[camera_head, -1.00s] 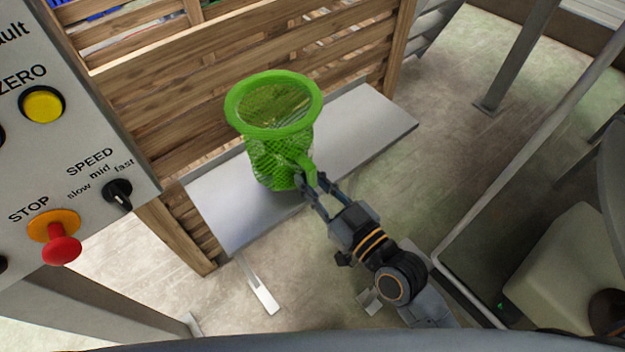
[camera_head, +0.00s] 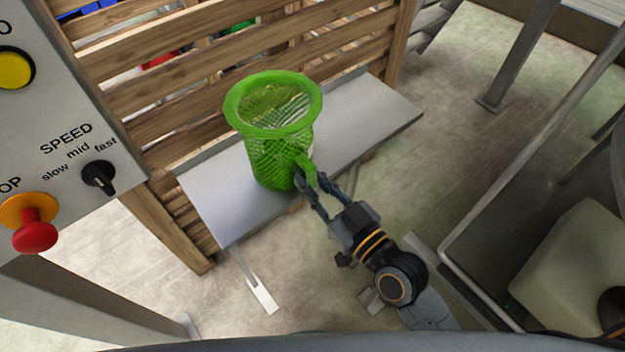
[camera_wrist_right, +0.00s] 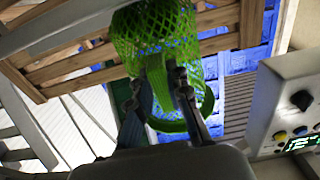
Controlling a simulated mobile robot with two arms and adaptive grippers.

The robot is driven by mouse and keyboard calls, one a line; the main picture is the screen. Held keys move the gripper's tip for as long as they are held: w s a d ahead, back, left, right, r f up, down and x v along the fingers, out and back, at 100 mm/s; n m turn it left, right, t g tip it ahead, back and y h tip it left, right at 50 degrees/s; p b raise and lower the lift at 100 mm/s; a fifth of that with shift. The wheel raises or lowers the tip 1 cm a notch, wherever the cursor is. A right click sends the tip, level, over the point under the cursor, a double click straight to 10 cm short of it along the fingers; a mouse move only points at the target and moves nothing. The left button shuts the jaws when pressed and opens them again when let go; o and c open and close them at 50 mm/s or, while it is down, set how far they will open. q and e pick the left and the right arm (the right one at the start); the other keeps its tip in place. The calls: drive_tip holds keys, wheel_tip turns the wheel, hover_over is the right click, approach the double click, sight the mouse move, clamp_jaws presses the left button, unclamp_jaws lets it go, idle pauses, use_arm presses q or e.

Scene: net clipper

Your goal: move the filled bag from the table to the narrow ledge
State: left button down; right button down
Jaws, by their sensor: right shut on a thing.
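The bag (camera_head: 278,135) is a green mesh bag with a thick round rim, upright in the head view. Its contents are hard to make out. My right gripper (camera_head: 307,182) is shut on the green strap at the bag's lower right side. The wrist view also shows the bag (camera_wrist_right: 165,35) and strap between the fingers (camera_wrist_right: 158,80). The narrow ledge (camera_head: 365,125) is a grey metal shelf along the wooden slats. The bag is over the ledge's middle; I cannot tell if its bottom touches. My left gripper is not in view.
A wooden slatted crate (camera_head: 240,60) rises behind the ledge. A control panel (camera_head: 80,190) with a red stop button stands at the left. The ledge is bare on both sides of the bag. A metal rail (camera_head: 530,150) runs at the right.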

idle(0.3)
drive_tip(key=c, duration=1.2)
unclamp_jaws()
drive_tip(key=shift+f, duration=0.1)
drive_tip(key=shift+s+d, duration=0.1)
drive_tip(key=v, duration=0.7)
idle(0.5)
idle(0.5)
